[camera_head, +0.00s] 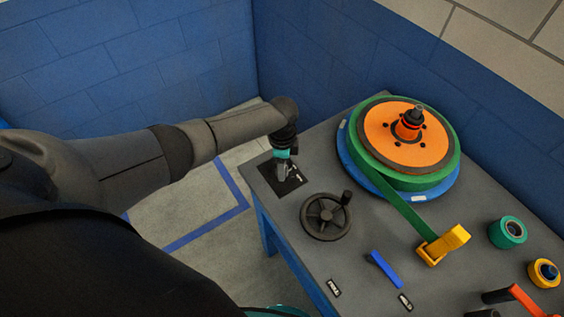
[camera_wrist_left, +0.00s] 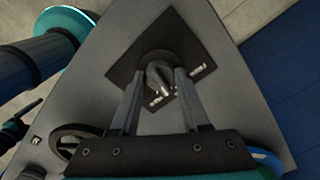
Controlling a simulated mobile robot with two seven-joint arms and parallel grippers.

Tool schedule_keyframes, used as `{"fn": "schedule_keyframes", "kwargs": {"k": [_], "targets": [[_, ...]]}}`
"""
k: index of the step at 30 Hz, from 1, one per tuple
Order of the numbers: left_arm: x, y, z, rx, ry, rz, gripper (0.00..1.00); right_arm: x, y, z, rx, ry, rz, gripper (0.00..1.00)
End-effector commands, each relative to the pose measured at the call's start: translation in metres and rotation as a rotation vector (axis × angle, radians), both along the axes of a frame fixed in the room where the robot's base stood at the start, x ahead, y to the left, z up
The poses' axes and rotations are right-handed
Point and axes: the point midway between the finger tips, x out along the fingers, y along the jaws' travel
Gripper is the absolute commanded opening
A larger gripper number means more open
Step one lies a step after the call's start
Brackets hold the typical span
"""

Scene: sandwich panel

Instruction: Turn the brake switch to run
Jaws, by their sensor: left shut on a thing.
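The brake switch is a grey knob (camera_wrist_left: 158,84) on a square black plate (camera_wrist_left: 133,67) with small white label marks. In the head view the plate (camera_head: 294,186) lies at the left corner of the grey table top. My left gripper (camera_head: 283,170) reaches down over the plate from above and hides most of the knob. In the left wrist view the two fingers of my left gripper (camera_wrist_left: 160,80) stand on either side of the knob and are shut on it. The label words are too small to read. My right gripper is not in view.
A black handwheel (camera_head: 326,217) stands close right of the plate. A large green reel (camera_head: 447,168) on a blue base fills the back of the table (camera_head: 350,270). A yellow clamp (camera_head: 443,245), blue lever (camera_head: 385,268) and green tape roll (camera_head: 507,232) are farther right. Blue walls stand behind.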

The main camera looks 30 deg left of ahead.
Motion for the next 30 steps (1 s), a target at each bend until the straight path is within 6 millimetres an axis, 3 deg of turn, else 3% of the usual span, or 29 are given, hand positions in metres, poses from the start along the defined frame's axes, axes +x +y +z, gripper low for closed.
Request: {"fn": "schedule_keyframes", "kwargs": {"k": [12, 27, 28, 30], "targets": [[0.0, 0.0011, 0.0006, 0.003, 0.001, 0.165, 0.0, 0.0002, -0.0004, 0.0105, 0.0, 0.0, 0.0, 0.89], [0.0002, 0.0014, 0.0002, 0.003, 0.0, 0.179, 0.0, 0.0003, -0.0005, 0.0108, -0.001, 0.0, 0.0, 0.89], [0.0002, 0.0014, 0.0002, 0.003, 0.0, 0.179, 0.49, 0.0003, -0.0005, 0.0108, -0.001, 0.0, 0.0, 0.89], [0.0003, 0.0012, 0.0002, 0.003, 0.0, 0.179, 0.57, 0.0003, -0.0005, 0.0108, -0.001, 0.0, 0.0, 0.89]]}}
